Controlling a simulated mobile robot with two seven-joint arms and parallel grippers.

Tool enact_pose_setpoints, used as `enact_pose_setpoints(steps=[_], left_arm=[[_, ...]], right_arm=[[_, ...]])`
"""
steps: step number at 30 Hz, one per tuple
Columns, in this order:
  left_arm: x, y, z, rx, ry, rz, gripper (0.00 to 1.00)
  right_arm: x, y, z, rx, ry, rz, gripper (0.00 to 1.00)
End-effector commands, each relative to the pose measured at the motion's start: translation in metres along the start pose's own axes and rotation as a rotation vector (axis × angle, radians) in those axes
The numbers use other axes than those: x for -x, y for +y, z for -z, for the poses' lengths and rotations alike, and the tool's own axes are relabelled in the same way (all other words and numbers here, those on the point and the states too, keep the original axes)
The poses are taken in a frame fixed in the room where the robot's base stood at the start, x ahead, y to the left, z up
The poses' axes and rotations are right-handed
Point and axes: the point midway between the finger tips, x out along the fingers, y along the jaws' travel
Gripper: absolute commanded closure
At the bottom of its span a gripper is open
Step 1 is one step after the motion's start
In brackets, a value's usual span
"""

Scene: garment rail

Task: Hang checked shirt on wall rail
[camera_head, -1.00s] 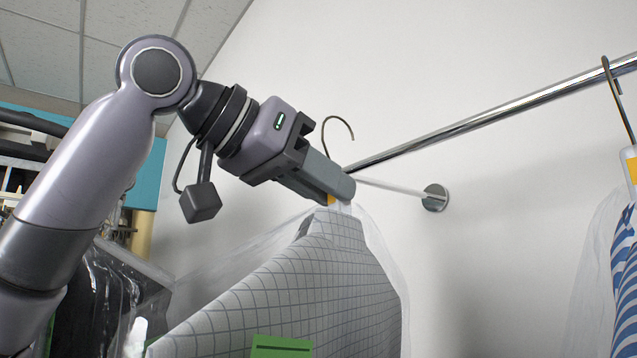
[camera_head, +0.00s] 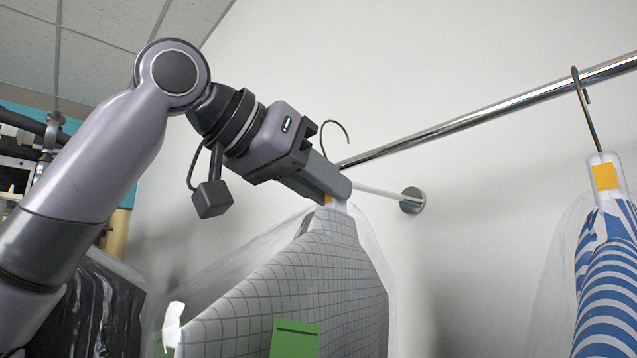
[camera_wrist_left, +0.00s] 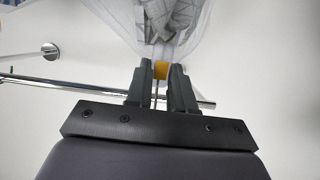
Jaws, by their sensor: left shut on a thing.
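The checked shirt (camera_head: 300,275), white-grey with a thin grid and a clear plastic cover, hangs from my left gripper (camera_head: 338,192). The gripper is shut on the neck of its hanger, just below the hook (camera_head: 336,135). In the left wrist view the two fingers (camera_wrist_left: 161,85) close around an orange tag on the hanger neck, with the shirt (camera_wrist_left: 165,25) beyond. The chrome wall rail (camera_head: 480,115) runs from behind the gripper up to the right. The hook stands above the gripper, by the rail's near-left end; I cannot tell whether they touch. My right gripper is not in view.
A blue-striped shirt (camera_head: 608,275) hangs on the rail at the right by its own hook. A round wall flange (camera_head: 412,201) holds the rail's bracket. Dark bagged garments (camera_head: 95,310) stand at the lower left. The rail between hook and striped shirt is clear.

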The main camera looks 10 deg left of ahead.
Motion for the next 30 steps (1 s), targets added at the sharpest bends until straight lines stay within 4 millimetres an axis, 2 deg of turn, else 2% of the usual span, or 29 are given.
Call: enact_pose_setpoints(steps=[8, 30], left_arm=[[-0.002, 0.0, 0.002, 0.001, 0.003, -0.001, 1.0], [-0.03, 0.001, 0.011, 0.001, 0.002, -0.002, 1.0]], right_arm=[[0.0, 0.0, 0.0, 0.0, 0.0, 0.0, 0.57], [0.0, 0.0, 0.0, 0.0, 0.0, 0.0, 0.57]])
